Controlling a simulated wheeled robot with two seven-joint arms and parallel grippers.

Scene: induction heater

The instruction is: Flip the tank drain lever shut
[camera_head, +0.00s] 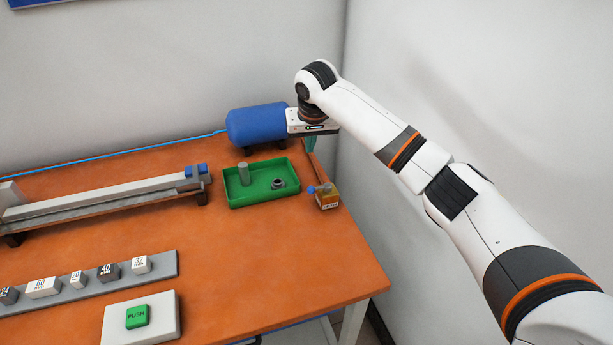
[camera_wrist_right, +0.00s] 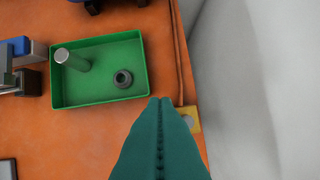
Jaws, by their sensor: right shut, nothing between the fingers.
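The blue tank (camera_head: 257,123) lies on its side at the back right of the orange table. A brass drain block (camera_head: 328,202) with a label stands near the table's right edge. A small blue lever end (camera_head: 311,189) shows at its left side; I cannot tell the lever's exact position. My right gripper (camera_head: 311,149) is shut and empty, pointing down by the tank's right end, behind the drain block. In the wrist view its teal fingers (camera_wrist_right: 162,99) are together and hide most of the drain block (camera_wrist_right: 191,116); the lever is hidden there. My left gripper is not in view.
A green tray (camera_head: 233,200) with a grey cylinder (camera_head: 244,173) and a dark ring (camera_head: 278,183) stands left of the drain block. A thin pipe (camera_head: 312,165) runs from the tank side to the block. A wall stands close on the right. The table's front right is clear.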

